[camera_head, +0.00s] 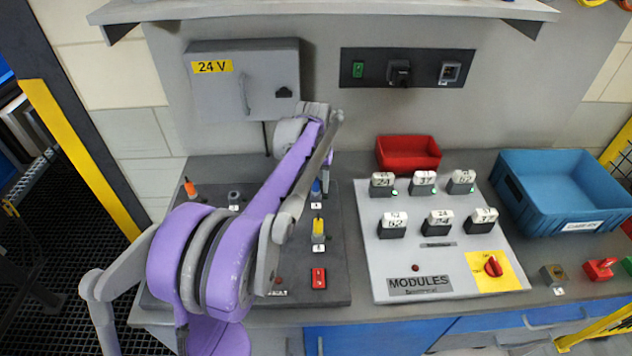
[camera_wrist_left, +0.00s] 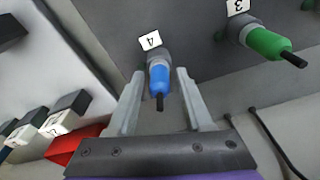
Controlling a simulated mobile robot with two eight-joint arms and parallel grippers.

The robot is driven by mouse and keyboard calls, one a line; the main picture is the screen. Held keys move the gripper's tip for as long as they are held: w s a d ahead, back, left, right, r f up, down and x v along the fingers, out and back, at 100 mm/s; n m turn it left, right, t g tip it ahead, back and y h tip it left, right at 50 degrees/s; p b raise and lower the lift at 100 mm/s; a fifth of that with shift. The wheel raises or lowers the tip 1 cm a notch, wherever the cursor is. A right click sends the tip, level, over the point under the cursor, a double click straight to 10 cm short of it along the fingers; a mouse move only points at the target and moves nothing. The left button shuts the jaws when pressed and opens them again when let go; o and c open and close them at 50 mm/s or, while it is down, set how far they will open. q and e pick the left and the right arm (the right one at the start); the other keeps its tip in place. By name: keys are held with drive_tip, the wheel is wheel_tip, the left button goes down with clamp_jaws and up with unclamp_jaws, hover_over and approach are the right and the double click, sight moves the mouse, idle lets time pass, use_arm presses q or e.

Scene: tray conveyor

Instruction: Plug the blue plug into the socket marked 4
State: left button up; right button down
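The blue plug (camera_wrist_left: 160,82) sits in the grey socket marked 4 (camera_wrist_left: 154,56) in the left wrist view, its black cable end toward the camera. In the head view the blue plug (camera_head: 316,187) shows just below my wrist, above a small white label. My left gripper (camera_wrist_left: 160,73) is open, with one finger on each side of the blue plug and a visible gap on both sides. In the head view the left gripper (camera_head: 326,162) is mostly hidden behind my arm. My right gripper is not in view.
A green plug (camera_wrist_left: 268,43) stands in the neighbouring socket marked 3. A yellow plug (camera_head: 318,228), an orange plug (camera_head: 190,188) and a red switch (camera_head: 319,278) are on the dark panel (camera_head: 338,265). To the right are the MODULES panel (camera_head: 450,270), a red bin (camera_head: 408,153) and a blue crate (camera_head: 570,222).

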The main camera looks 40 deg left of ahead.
sight(315, 181)
use_arm(q)
drive_tip(key=shift+o, duration=0.6)
drive_tip(key=r, duration=0.7)
drive_tip(key=s+r, duration=0.1)
drive_tip(key=r, duration=0.2)
drive_tip(key=shift+s+d+r+p, duration=0.1)
drive_tip(key=shift+d+r+p, duration=0.2)
drive_tip(key=shift+r, duration=0.1)
